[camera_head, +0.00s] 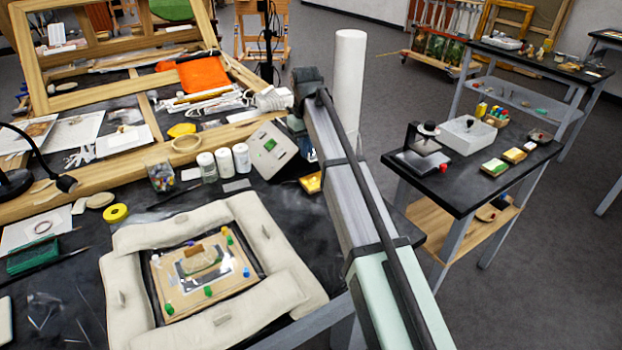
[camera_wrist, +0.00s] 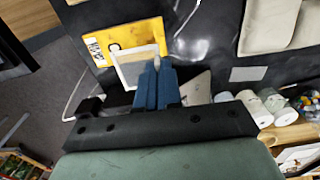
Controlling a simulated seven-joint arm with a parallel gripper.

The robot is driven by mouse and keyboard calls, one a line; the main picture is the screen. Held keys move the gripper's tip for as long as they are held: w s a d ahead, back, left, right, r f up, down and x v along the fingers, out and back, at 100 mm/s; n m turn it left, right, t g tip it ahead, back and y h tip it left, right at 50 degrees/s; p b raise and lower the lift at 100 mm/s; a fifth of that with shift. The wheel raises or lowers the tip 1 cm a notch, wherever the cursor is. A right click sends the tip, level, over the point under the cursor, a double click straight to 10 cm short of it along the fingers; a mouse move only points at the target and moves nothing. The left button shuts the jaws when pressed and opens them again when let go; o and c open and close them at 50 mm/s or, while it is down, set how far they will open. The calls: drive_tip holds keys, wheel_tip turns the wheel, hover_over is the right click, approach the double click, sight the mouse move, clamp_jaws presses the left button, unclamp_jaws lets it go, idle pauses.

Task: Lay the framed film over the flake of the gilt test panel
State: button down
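The gilt test panel (camera_head: 169,299) lies on the table at the lower middle of the head view, ringed by pale cushions, with coloured pins and a raised flake area (camera_head: 201,262) in its middle. The framed film (camera_wrist: 124,72), a clear sheet in a pale square frame, shows in the wrist view in front of a yellow packet (camera_wrist: 95,48). My gripper (camera_wrist: 156,66) has its blue fingers close together, with a pale tab of the frame between the tips. The gripper is up and right of the panel.
Pale cushions (camera_head: 184,226) wall the panel. White jars (camera_head: 224,160) and a tilted white board with a green patch (camera_head: 262,157) stand behind it. A tall white cylinder (camera_head: 348,85) rises behind my arm. A black side table (camera_head: 470,185) is at right.

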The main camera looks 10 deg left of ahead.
sight(307, 183)
drive_tip(key=shift+f, duration=4.75)
drive_tip(key=shift+f, duration=0.1)
drive_tip(key=c, duration=1.3)
unclamp_jaws()
wheel_tip(307, 183, up, 12)
drive_tip(key=shift+r, duration=0.15)
